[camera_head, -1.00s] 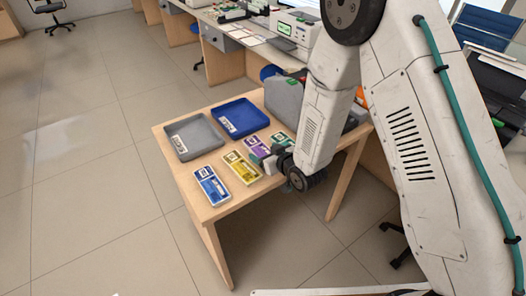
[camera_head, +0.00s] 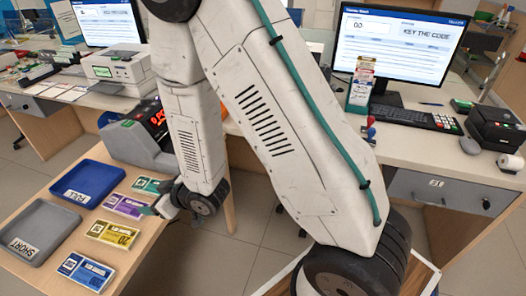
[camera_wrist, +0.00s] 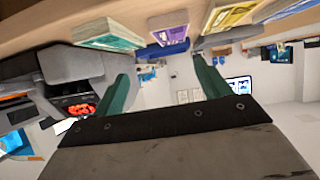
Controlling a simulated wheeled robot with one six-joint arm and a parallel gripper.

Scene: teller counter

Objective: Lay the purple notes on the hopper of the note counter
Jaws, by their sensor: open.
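The purple notes (camera_head: 122,206) lie flat on the low wooden table, between the green notes and the yellow notes. They also show near the top of the wrist view (camera_wrist: 168,30). The grey note counter (camera_head: 132,146), with a red lit display, stands at the table's back right; it shows at the left of the wrist view (camera_wrist: 72,64). My arm hides part of it, and its hopper is not clearly seen. My gripper (camera_head: 155,208) is just right of the purple notes. Its green fingers (camera_wrist: 163,82) are apart with nothing between them.
Green notes (camera_head: 150,186), yellow notes (camera_head: 112,234) and blue notes (camera_head: 86,271) lie in the same row. A blue tray (camera_head: 62,183) and a grey tray (camera_head: 62,217) lie left of them. A counter with monitors and a keyboard (camera_head: 410,117) runs behind.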

